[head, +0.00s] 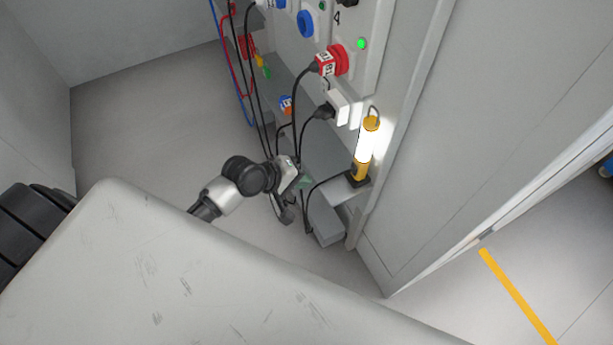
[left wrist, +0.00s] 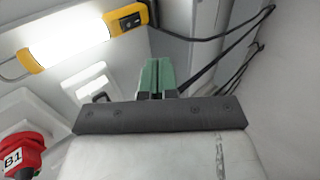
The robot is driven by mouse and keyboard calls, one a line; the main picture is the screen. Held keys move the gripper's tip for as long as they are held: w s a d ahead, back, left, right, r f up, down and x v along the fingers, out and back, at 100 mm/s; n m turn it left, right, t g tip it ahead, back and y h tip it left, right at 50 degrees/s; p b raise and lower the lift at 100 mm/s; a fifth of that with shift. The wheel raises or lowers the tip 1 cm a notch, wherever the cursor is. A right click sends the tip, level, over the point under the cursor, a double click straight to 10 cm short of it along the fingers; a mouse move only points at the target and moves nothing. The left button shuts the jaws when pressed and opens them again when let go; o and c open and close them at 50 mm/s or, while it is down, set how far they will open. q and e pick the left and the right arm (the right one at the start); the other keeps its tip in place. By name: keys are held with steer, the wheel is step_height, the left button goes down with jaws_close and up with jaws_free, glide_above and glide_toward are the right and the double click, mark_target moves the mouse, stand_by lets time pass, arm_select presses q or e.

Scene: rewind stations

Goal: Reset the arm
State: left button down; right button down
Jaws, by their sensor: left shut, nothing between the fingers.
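My left gripper (head: 304,183) hangs in front of the lower part of the station panel (head: 378,75), left of the lit lamp. In the left wrist view its two green-faced fingers (left wrist: 157,76) are together with nothing between them. In the head view the gripper appears apart from the lamp and the plugs, with dark cables passing close behind it. My right gripper shows in neither view.
A yellow lit lamp (head: 366,148) stands on a small shelf; it also shows in the left wrist view (left wrist: 80,32). A red plug labelled B1 (left wrist: 22,152), a white plug (head: 339,107) and a blue socket (head: 306,23) are on the panel. Open floor (head: 150,120) lies left.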

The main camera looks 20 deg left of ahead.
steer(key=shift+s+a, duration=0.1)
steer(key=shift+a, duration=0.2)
arm_select(q)
steer(key=s+a+f+m+g+y, duration=0.15)
steer(key=s+f, duration=0.25)
steer(key=f, duration=0.4)
steer(key=s+a+f+m+y+p, duration=0.1)
steer(key=s+a+f+y, duration=0.15)
steer(key=f, duration=0.45)
steer(key=s+a+f+m+g+y, duration=0.1)
steer(key=s+a+f+m, duration=0.1)
steer(key=s+f, duration=0.45)
steer(key=s+f+m+g, duration=0.1)
steer(key=s+f+m, duration=0.1)
steer(key=s+f, duration=0.2)
steer(key=s+d+f+m+g, duration=0.1)
steer(key=s+f+m+g, duration=0.1)
steer(key=s, duration=0.9)
steer(key=s+d+f+m+g+y+p, duration=0.1)
steer(key=s+f+m, duration=0.3)
steer(key=s+f, duration=0.3)
steer(key=shift+s+d, duration=0.25)
steer(key=shift+s, duration=0.5)
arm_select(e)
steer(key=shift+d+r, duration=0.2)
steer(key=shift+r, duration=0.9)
arm_select(q)
steer(key=shift+s+f, duration=0.1)
